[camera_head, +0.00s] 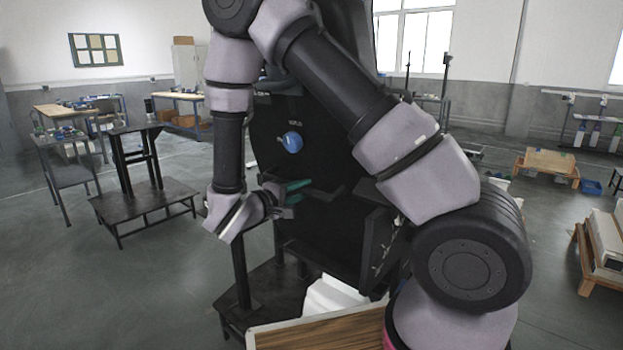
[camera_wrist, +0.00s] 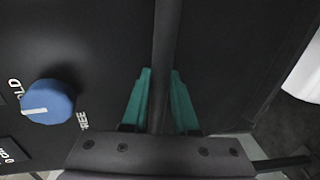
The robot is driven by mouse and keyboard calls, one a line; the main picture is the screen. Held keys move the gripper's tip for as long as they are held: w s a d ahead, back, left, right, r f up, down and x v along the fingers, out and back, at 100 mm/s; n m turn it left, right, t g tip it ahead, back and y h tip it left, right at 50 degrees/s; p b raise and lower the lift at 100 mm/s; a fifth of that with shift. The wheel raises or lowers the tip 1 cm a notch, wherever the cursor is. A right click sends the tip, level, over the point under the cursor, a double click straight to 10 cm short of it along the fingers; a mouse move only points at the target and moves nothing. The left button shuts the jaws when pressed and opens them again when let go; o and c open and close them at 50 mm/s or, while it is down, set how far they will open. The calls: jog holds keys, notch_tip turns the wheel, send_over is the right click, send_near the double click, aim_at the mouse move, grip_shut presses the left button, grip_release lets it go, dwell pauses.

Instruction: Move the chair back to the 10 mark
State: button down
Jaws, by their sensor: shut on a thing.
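A large black upright panel (camera_head: 275,165) stands in front of me, partly hidden by my arm. It carries a round blue knob (camera_head: 292,142), seen closer in the wrist view (camera_wrist: 48,102). A white stripe on the knob points left there; "FREE" is lettered on its right, and part of another word on its left. My gripper (camera_head: 297,191) has green fingers, which show in the wrist view (camera_wrist: 161,74) shut on a dark bar (camera_wrist: 167,35) in front of the panel. I cannot make out a 10 mark; small white marks on a dark side plate (camera_head: 379,240) are unreadable.
A dark low platform (camera_head: 145,208) with an upright frame stands at left. A wooden board (camera_head: 315,330) and a white object (camera_head: 332,296) are low in front. Workbenches (camera_head: 66,110) stand at the back left and a low wooden table (camera_head: 547,160) at right. Grey floor between is open.

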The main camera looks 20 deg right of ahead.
jog(key=shift+s+a+f, duration=0.25)
jog(key=shift+a+f, duration=0.05)
jog(key=shift+a, duration=0.05)
jog(key=c, duration=0.7)
grip_release()
jog(key=v, duration=1)
jog(key=shift+s+a, duration=0.25)
